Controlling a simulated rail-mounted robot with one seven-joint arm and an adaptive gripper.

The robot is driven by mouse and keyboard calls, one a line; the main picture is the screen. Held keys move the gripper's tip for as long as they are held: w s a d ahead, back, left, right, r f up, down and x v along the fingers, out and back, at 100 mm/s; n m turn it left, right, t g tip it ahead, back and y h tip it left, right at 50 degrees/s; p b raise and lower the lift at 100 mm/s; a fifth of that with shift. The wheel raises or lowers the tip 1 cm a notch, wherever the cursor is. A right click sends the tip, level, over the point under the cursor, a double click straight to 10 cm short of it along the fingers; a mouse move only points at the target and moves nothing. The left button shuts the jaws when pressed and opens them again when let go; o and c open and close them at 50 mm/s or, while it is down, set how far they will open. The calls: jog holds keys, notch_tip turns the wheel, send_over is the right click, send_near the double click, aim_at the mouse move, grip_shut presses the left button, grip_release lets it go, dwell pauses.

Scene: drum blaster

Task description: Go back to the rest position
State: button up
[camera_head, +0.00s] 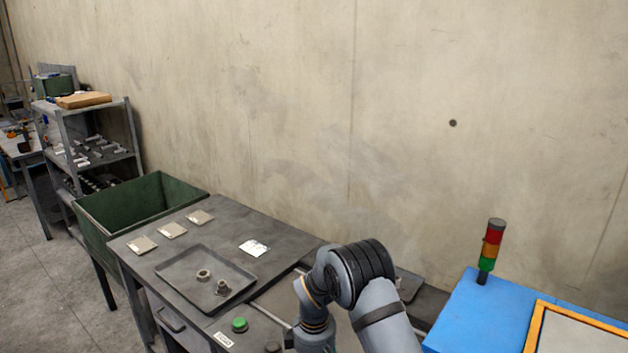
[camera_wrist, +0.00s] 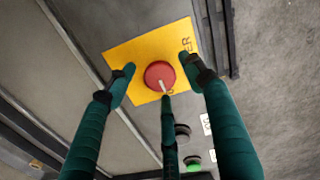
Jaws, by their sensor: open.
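My gripper (camera_wrist: 160,80) shows in the wrist view with its green fingers spread wide and nothing held between them. Beyond the fingers is a red button (camera_wrist: 159,74) on a yellow plate (camera_wrist: 136,50), and the middle finger's tip overlaps the button in the picture. I cannot tell whether it touches. In the head view my arm (camera_head: 352,285) is folded at the lower middle, and the gripper itself is hidden below the frame or behind the arm.
A dark table (camera_head: 290,240) carries a tray (camera_head: 178,268) with two metal parts, several small plates and a green button (camera_head: 239,324). A green bin (camera_head: 140,203) stands left of it. A blue machine (camera_head: 480,315) with a signal tower (camera_head: 491,250) is at the right. The wall is bare.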

jog(key=shift+r, duration=0.3)
notch_tip(320, 180, up, 12)
jog(key=f, duration=0.1)
notch_tip(320, 180, down, 12)
jog(key=shift+r, duration=0.1)
jog(key=m+p, duration=0.1)
jog(key=m, duration=0.4)
jog(key=shift+s+r+p, duration=0.1)
jog(key=shift+r+p, duration=0.05)
jog(key=shift+p, duration=0.15)
jog(key=m+p, duration=0.1)
jog(key=m, duration=0.2)
jog(key=shift+m+p, duration=0.35)
jog(key=shift+m, duration=0.05)
jog(key=m+p, duration=0.2)
jog(key=m, duration=0.1)
jog(key=shift+r+m, duration=0.15)
jog(key=shift+m, duration=0.15)
jog(key=m+p, duration=0.4)
jog(key=shift+m, duration=0.7)
jog(key=shift+r+b, duration=0.5)
jog(key=shift+r, duration=0.9)
